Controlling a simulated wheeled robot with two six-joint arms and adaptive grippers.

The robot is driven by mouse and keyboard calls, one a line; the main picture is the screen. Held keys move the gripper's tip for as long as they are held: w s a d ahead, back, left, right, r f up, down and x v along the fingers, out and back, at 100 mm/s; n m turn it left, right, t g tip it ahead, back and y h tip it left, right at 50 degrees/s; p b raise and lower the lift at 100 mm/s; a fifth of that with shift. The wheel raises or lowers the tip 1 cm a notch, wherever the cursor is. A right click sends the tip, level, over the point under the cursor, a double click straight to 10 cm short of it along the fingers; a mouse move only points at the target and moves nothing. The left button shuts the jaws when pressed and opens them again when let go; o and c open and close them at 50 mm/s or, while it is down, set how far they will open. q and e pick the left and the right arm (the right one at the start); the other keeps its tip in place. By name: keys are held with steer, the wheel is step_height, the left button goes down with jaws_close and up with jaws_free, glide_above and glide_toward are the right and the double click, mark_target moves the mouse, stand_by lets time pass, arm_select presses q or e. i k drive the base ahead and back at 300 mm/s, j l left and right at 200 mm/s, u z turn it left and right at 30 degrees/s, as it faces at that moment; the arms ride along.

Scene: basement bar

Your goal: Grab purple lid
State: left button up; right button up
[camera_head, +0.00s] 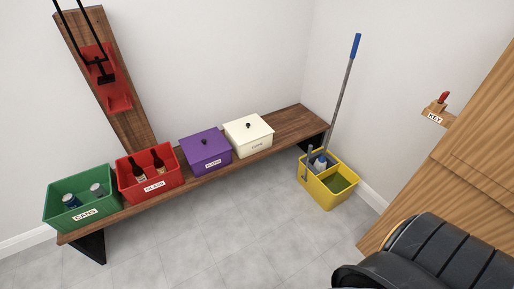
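The purple lid (192,144) sits closed on a purple box (219,163) on the wooden bench. The lid has a small dark knob (205,141) in the middle of its top. A white label on the box's front is too small to read surely. Neither of my grippers is in view.
A cream lidded box (239,126) stands right of the purple one. A red bin (171,183) with bottles and a green bin (98,211) with cans stand left. The wooden bench (292,121) is clear at its right end. A yellow bucket (322,195) and black padded seat (427,256) stand right.

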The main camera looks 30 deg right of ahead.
mark_target(204, 146)
steer(key=i+l+u, duration=0.15)
steer(key=i+l, duration=0.25)
steer(key=i+l+u, duration=0.15)
steer(key=i+l, duration=0.2)
steer(key=l, duration=0.2)
